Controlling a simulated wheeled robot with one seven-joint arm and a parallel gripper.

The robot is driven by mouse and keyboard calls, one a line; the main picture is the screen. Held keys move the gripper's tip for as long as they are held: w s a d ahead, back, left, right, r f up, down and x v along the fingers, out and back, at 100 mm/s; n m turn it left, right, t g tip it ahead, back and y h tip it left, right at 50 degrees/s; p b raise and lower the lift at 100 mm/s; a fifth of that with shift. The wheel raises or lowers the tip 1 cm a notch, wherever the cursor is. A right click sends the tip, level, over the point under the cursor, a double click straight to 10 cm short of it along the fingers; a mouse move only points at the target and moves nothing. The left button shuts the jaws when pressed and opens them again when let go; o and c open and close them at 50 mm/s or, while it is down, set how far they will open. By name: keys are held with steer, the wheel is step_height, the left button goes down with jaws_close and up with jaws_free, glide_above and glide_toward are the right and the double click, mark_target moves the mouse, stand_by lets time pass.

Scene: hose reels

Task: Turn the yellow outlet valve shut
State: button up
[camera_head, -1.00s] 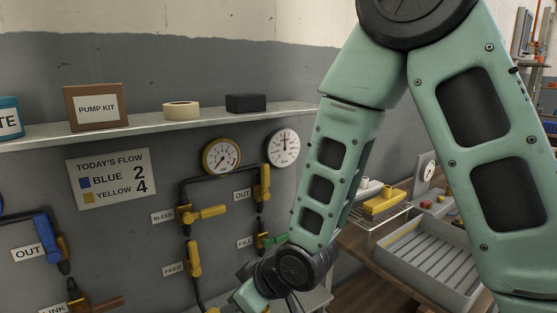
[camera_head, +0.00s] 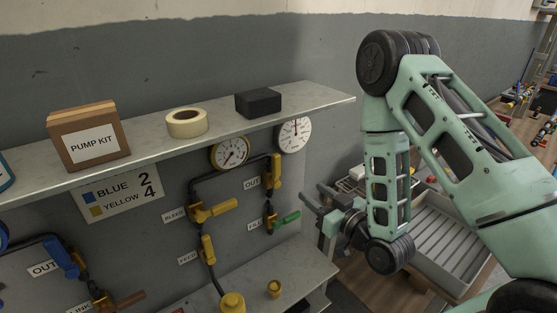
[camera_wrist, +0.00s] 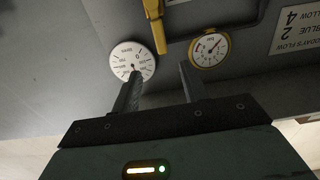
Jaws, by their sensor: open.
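The yellow outlet valve (camera_head: 276,172) is on the grey panel beside an OUT label (camera_head: 251,183), below the two gauges. Its yellow handle points up and down, in line with its pipe. In the wrist view, which is upside down, the yellow handle (camera_wrist: 153,12) shows at the top between the gauges. My gripper (camera_head: 314,197) is right of the valve, apart from it, with open, empty jaws. In the wrist view the fingers of my gripper (camera_wrist: 160,72) stand apart, one overlapping the white gauge (camera_wrist: 133,62).
A yellow-rimmed gauge (camera_head: 230,153) and a shelf (camera_head: 320,100) sit close above the valve. A grey tray (camera_head: 440,240) lies right, behind my arm.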

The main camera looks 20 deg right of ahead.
steer(key=w+b, duration=0.1)
steer(key=b, duration=0.8)
glide_toward(278, 164)
steer(key=p+x, duration=0.5)
steer(key=x, duration=0.5)
steer(key=shift+f, duration=0.1)
steer(key=shift+w+a+f+p, duration=0.1)
steer(key=shift+w+a+p, duration=0.05)
steer(key=shift+w+p, duration=0.3)
jaws_close()
